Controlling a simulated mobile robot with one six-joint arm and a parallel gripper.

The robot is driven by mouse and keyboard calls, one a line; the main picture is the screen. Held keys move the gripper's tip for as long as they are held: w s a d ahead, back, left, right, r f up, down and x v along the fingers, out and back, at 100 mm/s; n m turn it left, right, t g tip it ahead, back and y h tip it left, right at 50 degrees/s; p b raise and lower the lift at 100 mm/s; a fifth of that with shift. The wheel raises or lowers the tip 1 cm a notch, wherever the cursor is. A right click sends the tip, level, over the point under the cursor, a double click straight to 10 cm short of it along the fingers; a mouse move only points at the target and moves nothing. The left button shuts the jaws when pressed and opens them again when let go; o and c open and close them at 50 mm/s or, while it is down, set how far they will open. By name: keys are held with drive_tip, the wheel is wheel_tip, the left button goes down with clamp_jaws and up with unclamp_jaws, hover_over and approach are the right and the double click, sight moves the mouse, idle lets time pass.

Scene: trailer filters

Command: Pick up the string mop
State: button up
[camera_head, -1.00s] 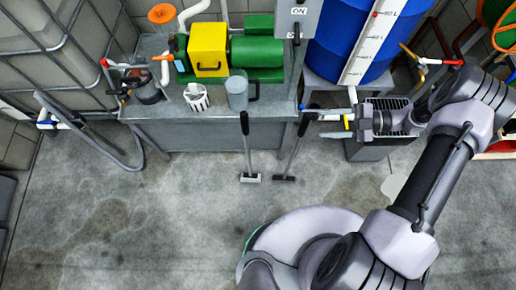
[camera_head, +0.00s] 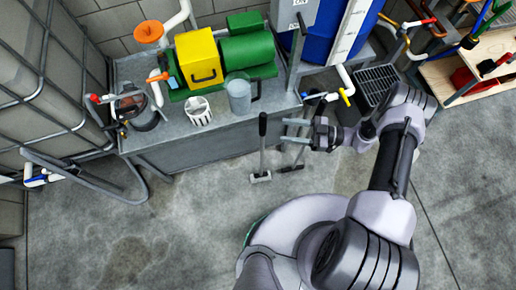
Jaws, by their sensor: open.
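Two long-handled tools lean against the front of the metal bench, heads on the floor. The left tool (camera_head: 263,150) has a black grip, a grey shaft and a small pale head. The right tool (camera_head: 293,164) has a dark, flat head, and my gripper partly hides its shaft. The heads are too small for me to tell which is the string mop. My gripper (camera_head: 285,130) is open and empty, its two grey fingers pointing left. The fingertips are a little right of the left tool's handle in the picture, with a gap between.
The bench (camera_head: 235,128) carries a green and yellow pump (camera_head: 204,62), a clear jug (camera_head: 239,95) and a white basket (camera_head: 198,112). A blue drum (camera_head: 325,30) stands behind. A caged tank (camera_head: 40,80) and bent pipe are at left. The floor in front is mostly clear.

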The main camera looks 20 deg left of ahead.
drive_tip(key=s+a+b, duration=0.1)
drive_tip(key=a, duration=1.1)
drive_tip(key=shift+s, duration=0.4)
clamp_jaws()
